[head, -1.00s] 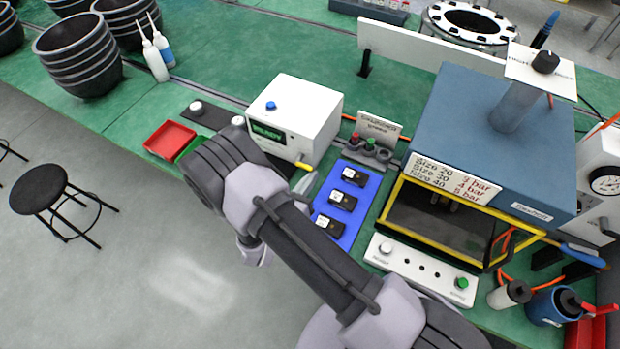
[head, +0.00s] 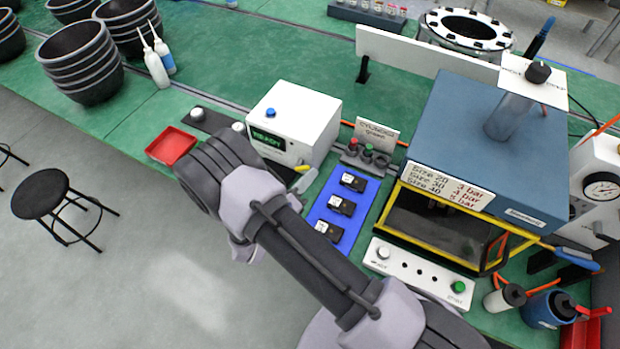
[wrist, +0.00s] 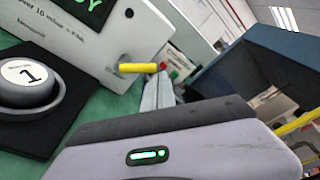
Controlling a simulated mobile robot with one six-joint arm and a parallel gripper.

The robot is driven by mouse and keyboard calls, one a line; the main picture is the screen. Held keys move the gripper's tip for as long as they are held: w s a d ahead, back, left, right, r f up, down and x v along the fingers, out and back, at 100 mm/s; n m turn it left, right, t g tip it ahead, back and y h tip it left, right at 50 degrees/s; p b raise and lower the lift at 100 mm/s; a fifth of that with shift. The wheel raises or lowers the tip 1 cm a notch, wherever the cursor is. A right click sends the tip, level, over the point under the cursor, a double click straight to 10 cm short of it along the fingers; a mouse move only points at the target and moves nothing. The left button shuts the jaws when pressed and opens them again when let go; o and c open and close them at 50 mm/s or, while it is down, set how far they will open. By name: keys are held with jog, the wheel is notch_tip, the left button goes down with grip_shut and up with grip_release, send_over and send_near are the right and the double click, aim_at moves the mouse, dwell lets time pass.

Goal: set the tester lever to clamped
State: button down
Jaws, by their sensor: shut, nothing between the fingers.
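The tester (head: 294,118) is a white box with a green "READY" display and a blue button on top. Its lever (head: 302,168) has a yellow handle at the lower right of the display face. In the wrist view the lever (wrist: 138,68) points roughly sideways in the picture, beside a small dark label that I cannot read.
A blue tray (head: 330,240) with several black parts lies right of my arm. A red tray (head: 170,146) is on the left. The yellow-framed press (head: 470,150) stands at the right.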

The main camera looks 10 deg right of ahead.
aim_at(301, 169)
jog(key=r+n, duration=0.1)
jog(key=n, duration=0.1)
jog(key=a+n, duration=0.1)
jog(key=n, duration=0.1)
jog(key=w+a+r+n+h, duration=0.1)
jog(key=n, duration=0.1)
jog(key=shift+w+r+n+p, duration=0.1)
jog(key=shift+r+n+p, duration=0.2)
jog(key=shift+r+p, duration=0.05)
jog(key=shift+w+a+r, duration=0.2)
jog(key=shift+w+a, duration=0.1)
jog(key=shift+a, duration=0.05)
jog(key=shift+w+a+r, duration=0.1)
jog(key=shift+a, duration=0.05)
dwell(0.4)
